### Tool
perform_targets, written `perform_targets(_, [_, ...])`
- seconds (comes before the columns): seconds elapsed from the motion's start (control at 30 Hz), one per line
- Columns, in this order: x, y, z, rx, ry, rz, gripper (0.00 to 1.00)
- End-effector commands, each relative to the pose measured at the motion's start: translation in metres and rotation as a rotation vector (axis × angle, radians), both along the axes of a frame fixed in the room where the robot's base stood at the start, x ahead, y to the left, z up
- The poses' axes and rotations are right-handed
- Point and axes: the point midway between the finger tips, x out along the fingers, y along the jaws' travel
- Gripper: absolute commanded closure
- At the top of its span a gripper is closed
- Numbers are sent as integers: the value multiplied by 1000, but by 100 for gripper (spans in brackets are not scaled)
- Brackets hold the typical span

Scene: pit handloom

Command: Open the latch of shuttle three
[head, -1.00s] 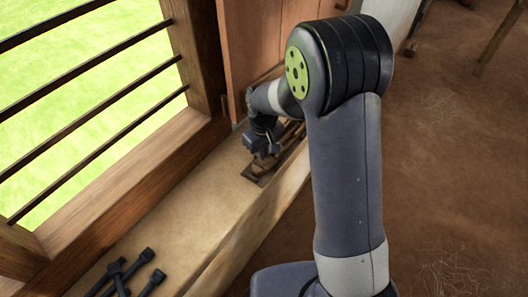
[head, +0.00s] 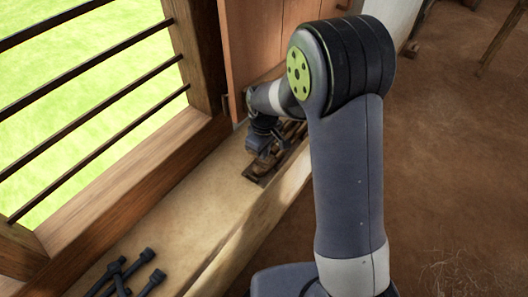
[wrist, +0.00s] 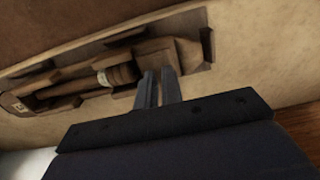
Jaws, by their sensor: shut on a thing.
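A brown wooden shuttle (wrist: 75,84) lies in a shallow recess or tray on the ledge in the wrist view. It has a pale-banded spool (wrist: 118,75) in its middle and a small pale tag at its left end, too small to read. In the head view the wooden shuttles (head: 258,169) show partly behind my wrist. My gripper (wrist: 158,74) has its two grey fingers close together at the shuttle's near edge, right of the spool. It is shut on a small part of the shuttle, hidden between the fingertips. I cannot make out the latch's shape. The gripper also shows in the head view (head: 258,148).
The pale ledge (head: 185,215) runs beside a barred window with a wooden frame (head: 125,185). Several dark rod-like pieces (head: 150,283) lie on its near end. A wooden shutter or panel (head: 255,50) stands behind my wrist. The earthen floor (head: 450,160) at right is clear.

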Motion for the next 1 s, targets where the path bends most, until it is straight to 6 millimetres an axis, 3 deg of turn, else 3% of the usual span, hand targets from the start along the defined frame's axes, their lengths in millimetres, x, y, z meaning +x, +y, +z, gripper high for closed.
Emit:
perform_targets(0.1, [0, 0, 0, 0, -1, 0, 100])
perform_targets(0.13, [0, 0, 0, 0, -1, 0, 91])
perform_targets(0.4, [0, 0, 0, 0, 0, -1, 71])
perform_targets(0.77, [0, 0, 0, 0, 0, -35, 71])
perform_targets(1.0, [1, -1, 0, 0, 0, -221, 71])
